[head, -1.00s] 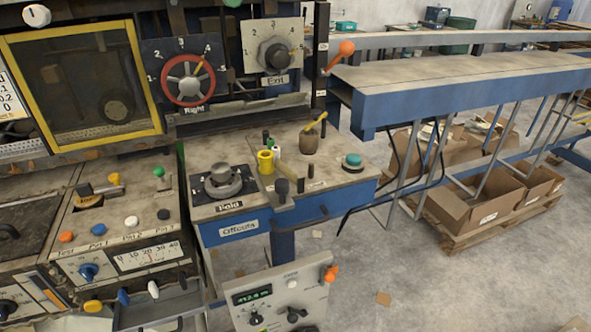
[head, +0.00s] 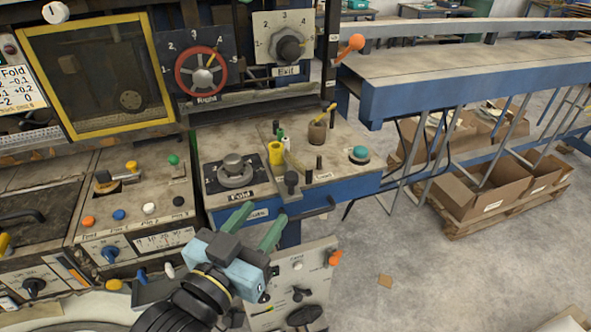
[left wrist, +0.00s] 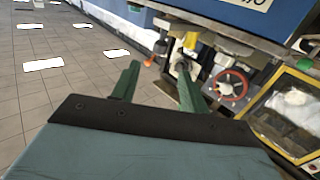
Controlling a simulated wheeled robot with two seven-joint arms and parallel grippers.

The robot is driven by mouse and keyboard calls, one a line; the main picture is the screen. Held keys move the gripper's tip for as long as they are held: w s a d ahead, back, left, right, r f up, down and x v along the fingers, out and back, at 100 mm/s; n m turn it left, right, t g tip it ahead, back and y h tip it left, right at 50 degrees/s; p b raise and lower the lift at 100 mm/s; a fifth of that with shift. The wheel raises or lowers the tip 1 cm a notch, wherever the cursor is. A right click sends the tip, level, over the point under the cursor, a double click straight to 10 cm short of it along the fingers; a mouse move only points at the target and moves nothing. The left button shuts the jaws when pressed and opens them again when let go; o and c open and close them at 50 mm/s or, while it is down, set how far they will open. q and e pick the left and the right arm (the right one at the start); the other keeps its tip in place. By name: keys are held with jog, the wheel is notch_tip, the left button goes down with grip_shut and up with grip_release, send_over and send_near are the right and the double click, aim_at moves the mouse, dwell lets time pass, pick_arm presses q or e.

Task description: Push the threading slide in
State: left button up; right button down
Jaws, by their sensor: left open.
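No part carries a readable threading slide label, so I cannot tell for sure which one it is. My right gripper is not in view.
A control box (head: 315,268) hangs below, right of my gripper. A blue conveyor (head: 450,80) extends right. Floor at the lower right is mostly clear.

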aim_at(295, 187)
pick_arm(q)
jog(key=x, duration=1.3)
jog(key=shift+p, duration=0.4)
jog(key=shift+c, duration=0.5)
grip_shut()
